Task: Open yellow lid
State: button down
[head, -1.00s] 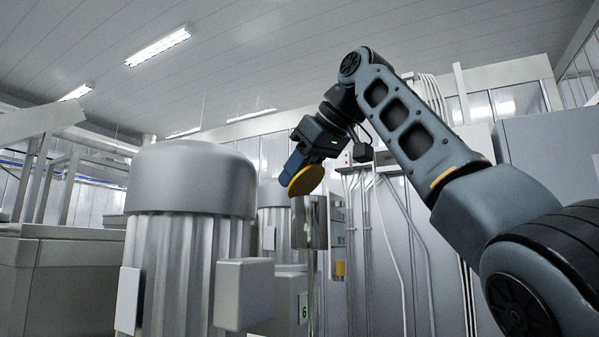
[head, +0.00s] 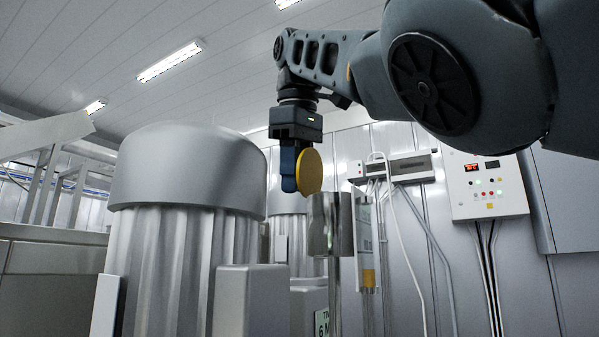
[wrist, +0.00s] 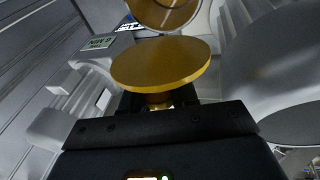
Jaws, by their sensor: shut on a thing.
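The round yellow lid (head: 309,172) is in my gripper (head: 289,176), with its disc standing nearly upright beside the blue fingers. In the wrist view the lid (wrist: 162,62) hides part of the view ahead, and my gripper (wrist: 160,104) is shut on the short knob at its back. A shiny metal cylinder (head: 331,225) stands just below and right of the lid in the head view. Its round open mouth (wrist: 165,10) shows past the lid in the wrist view. The lid is off the mouth; whether their edges touch is unclear.
A large ribbed grey motor housing (head: 185,190) stands at left, with a grey box (head: 250,300) on its side. A control box (head: 485,185) and pipes are on the wall at right. There is open air above the cylinder.

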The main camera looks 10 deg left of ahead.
jog(key=shift+a+r+h+p, duration=0.15)
jog(key=shift+a+h+p, duration=0.1)
jog(key=shift+h+p, duration=0.1)
dwell(0.5)
jog(key=c, duration=0.9)
grip_release()
jog(key=shift+w+f, duration=0.1)
jog(key=shift+f, duration=0.1)
jog(key=shift+o, duration=0.2)
jog(key=shift+d+f+b, duration=0.1)
jog(key=shift+d+b, duration=0.05)
jog(key=shift+b, duration=0.25)
